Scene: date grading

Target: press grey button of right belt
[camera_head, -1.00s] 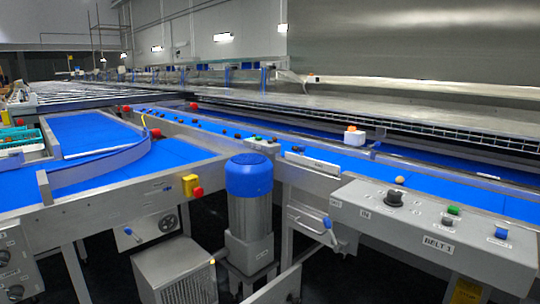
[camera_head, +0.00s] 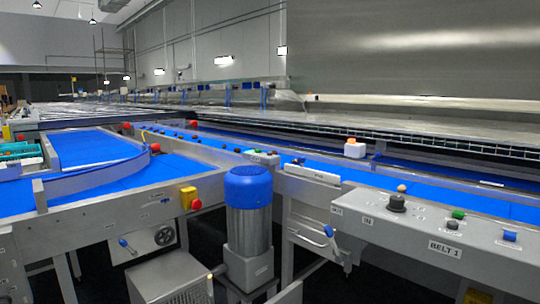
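The right belt (camera_head: 425,187) is a long blue conveyor running from the right foreground into the distance. A grey control box (camera_head: 385,233) labelled "BELT 1" is fixed along its near side. On its top are a large black knob (camera_head: 397,203), a green button (camera_head: 458,214), a dark grey button (camera_head: 452,225) just in front of the green one, and a blue button (camera_head: 509,236) to the right. Neither of my grippers is in the picture, and nothing touches the buttons.
A blue-capped motor (camera_head: 248,215) stands between the belts. A curved-walled left belt (camera_head: 90,148) has a red-and-yellow stop button (camera_head: 191,198). Dates lie along the right belt, and a white block (camera_head: 355,150) stands near its far edge.

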